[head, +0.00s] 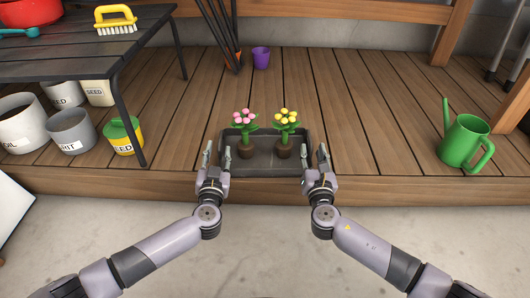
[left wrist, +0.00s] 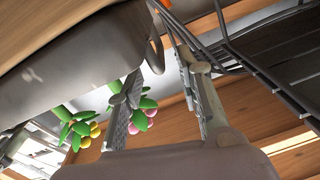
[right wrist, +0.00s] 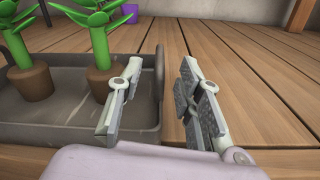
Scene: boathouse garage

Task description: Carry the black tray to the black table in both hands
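The black tray (head: 264,160) sits level at the front of the wooden deck. It holds a pink-flowered plant (head: 244,121) and a yellow-flowered plant (head: 286,118), both upright in brown pots. My left gripper (head: 217,153) is at the tray's left end. In the left wrist view its fingers (left wrist: 157,66) are apart, with the tray's end handle (left wrist: 155,42) between them. My right gripper (head: 315,154) is at the right end. In the right wrist view its open fingers (right wrist: 160,68) straddle the end wall and handle (right wrist: 159,75). The black table (head: 75,58) is at the upper left.
A yellow brush (head: 116,19) and a red pot (head: 30,12) are on the table. Several buckets, including a grey one (head: 71,130), stand under it. A purple cup (head: 261,57) is behind the tray. A green watering can (head: 464,138) stands right. Deck between is clear.

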